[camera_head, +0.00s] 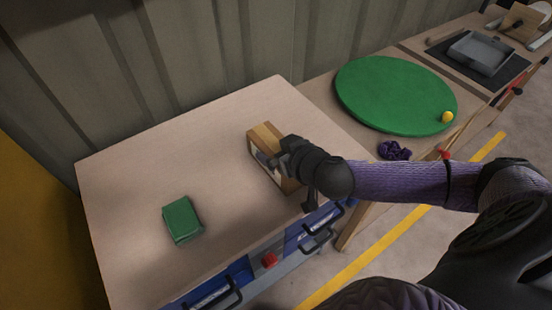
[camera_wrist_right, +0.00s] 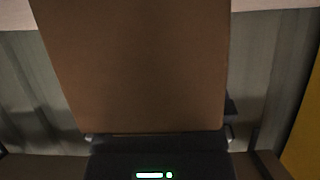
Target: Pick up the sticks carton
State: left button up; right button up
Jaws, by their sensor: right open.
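A tan and brown carton (camera_head: 264,134), which I take to be the sticks carton, stands on the light wooden top of a workbench. My right gripper (camera_head: 274,160) is at its near side and hides part of it. In the right wrist view the brown face of the carton (camera_wrist_right: 135,65) fills the middle, very close. The right gripper (camera_wrist_right: 160,138) is open there, its dark parts showing on either side of the carton's lower edge. I cannot tell whether the fingers touch it. My left gripper is not in view.
A small green box (camera_head: 182,220) lies on the bench top (camera_head: 130,180) to the left, with clear surface between. A second table at right holds a round green mat (camera_head: 385,92), a yellow ball (camera_head: 447,117) and a purple scrunchie (camera_head: 394,151). A ribbed wall (camera_head: 190,60) stands behind.

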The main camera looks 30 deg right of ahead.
jog(key=c, duration=1.2)
jog(key=shift+r, duration=0.15)
